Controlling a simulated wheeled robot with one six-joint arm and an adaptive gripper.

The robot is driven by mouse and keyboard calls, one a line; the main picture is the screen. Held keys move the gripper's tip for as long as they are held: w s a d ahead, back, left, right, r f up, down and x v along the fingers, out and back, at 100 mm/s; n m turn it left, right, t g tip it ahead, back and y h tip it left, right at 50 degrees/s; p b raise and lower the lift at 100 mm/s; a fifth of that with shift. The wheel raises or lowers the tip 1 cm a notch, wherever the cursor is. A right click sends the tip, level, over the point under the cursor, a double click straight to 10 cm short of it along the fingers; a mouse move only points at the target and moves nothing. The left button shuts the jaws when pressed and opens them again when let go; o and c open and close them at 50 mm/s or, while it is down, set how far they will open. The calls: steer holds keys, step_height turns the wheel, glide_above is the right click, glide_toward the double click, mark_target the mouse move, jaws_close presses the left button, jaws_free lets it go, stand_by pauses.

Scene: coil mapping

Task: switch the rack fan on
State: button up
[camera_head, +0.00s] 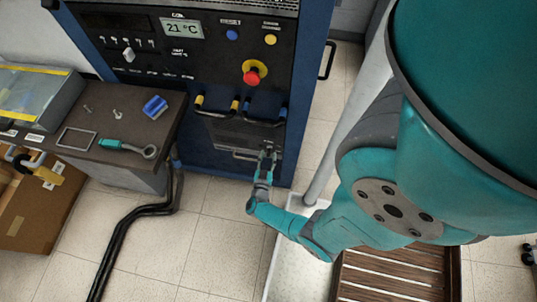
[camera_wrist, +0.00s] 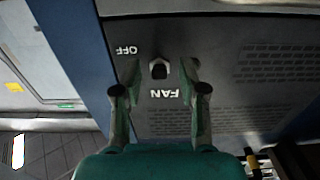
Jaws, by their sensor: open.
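The fan switch (camera_wrist: 160,69) is a small pale and dark knob on the dark front panel of the rack, between the words FAN and OFF, which read upside down in the wrist view. Which way the switch is set I cannot tell. My gripper (camera_wrist: 161,78) is open, with one finger on each side of the switch; whether either finger touches it is not clear. In the head view my gripper (camera_head: 268,155) is at the lower right of the blue rack (camera_head: 310,70), and the switch is hidden there.
A red stop button (camera_head: 251,76) and a 21 °C display (camera_head: 182,28) sit higher. A bench (camera_head: 85,165) with tools stands left. Black hoses (camera_head: 130,220) cross the floor.

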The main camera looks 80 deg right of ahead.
mark_target(269, 150)
steer(key=shift+d, duration=0.65)
jaws_close()
steer(key=shift+r+y, duration=0.15)
steer(key=shift+y, duration=0.15)
steer(key=shift+r+y, duration=0.35)
steer(key=shift+y, duration=0.65)
steer(key=shift+r+y, duration=0.3)
steer(key=shift+y, duration=0.7)
steer(key=shift+d+r+y, duration=0.1)
steer(key=shift+r+y, duration=0.15)
steer(key=shift+y, duration=0.6)
steer(key=shift+r+y, duration=0.2)
steer(key=shift+y, duration=0.7)
steer(key=shift+d+r+y, duration=0.1)
steer(key=shift+r+y, duration=0.15)
steer(key=shift+y, duration=0.6)
steer(key=shift+g, duration=0.3)
